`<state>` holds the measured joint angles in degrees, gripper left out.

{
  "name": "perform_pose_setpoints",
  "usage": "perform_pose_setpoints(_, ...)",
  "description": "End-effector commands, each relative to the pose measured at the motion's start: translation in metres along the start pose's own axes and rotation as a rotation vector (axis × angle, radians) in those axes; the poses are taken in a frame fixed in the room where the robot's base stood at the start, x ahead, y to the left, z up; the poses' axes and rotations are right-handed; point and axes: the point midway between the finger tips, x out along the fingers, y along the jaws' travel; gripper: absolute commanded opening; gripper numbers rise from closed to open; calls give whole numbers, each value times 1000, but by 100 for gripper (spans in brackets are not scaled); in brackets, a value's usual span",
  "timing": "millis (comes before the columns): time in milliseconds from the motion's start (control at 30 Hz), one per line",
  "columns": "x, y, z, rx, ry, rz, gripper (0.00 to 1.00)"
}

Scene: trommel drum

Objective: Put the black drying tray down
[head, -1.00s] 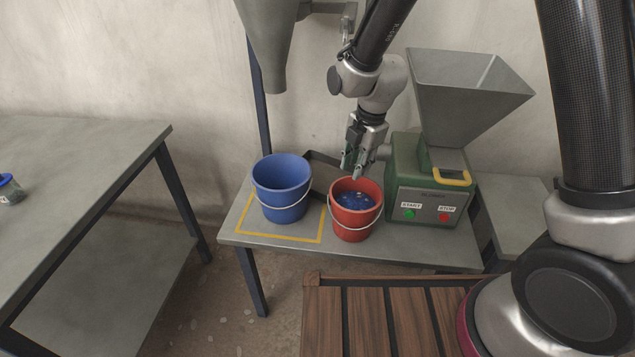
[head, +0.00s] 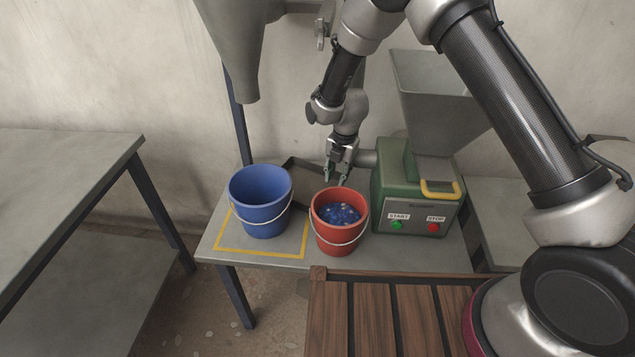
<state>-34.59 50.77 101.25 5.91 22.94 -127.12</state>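The black drying tray (head: 289,175) shows in the head view behind the two buckets, on or just above the table. The blue bucket, the red bucket and my gripper hide parts of it. My gripper (head: 336,181) points down at the tray's right side, behind the red bucket. Its two fingertips look apart, and nothing shows between them. I cannot tell whether they touch the tray's rim.
A red bucket (head: 339,221) with blue bits stands in front of my gripper. A green machine (head: 408,200) with a grey hopper stands right. A grey chute (head: 236,50) hangs above left.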

Motion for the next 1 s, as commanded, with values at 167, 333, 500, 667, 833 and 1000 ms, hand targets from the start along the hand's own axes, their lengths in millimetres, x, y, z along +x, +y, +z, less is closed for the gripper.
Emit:
perform_pose_setpoints(167, 17, -1, -5, 15, 14, -12, 29)
perform_pose_setpoints(333, 38, 0, -4, 15, 13, -11, 29)
perform_pose_setpoints(500, 66, 0, -4, 16, 13, -11, 29)
perform_pose_setpoints(667, 78, 1, -4, 16, 12, -8, 29)
perform_pose_setpoints(833, 78, 1, -4, 16, 11, -8, 29)
perform_pose_setpoints(1000, 78, 1, -4, 16, 12, -9, 3)
